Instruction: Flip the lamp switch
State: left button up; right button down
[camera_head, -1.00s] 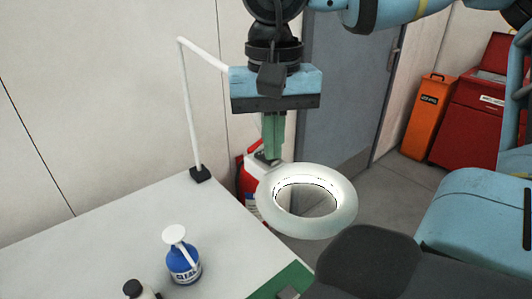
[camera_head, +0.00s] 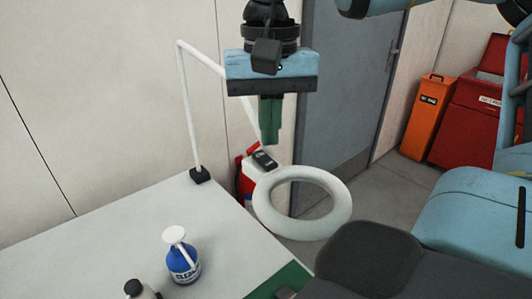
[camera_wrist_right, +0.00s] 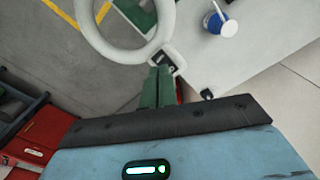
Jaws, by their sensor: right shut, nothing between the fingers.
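The lamp is a white ring (camera_head: 305,229) on a jointed white arm (camera_head: 188,105); the ring is unlit. A small block with a dark rocker switch (camera_head: 264,160) joins the ring to the arm. In the right wrist view the ring (camera_wrist_right: 98,45) is at the top, and the switch (camera_wrist_right: 171,58) lies just beyond my fingertips. My right gripper (camera_head: 270,143) is shut and empty, its green fingers pointing down, close above the switch. A small gap seems to separate them. My left gripper is not in view.
A blue spray bottle (camera_head: 184,263) and a dark-capped bottle (camera_head: 138,290) stand on the pale table (camera_head: 110,235). A red extinguisher (camera_head: 245,185) is behind the table edge. An orange bin (camera_head: 430,115) and red cabinet (camera_head: 470,130) stand at the back right.

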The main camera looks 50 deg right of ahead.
aim_at(269, 163)
jog(key=shift+r+p, duration=0.4)
jog(key=shift+r, duration=1.35)
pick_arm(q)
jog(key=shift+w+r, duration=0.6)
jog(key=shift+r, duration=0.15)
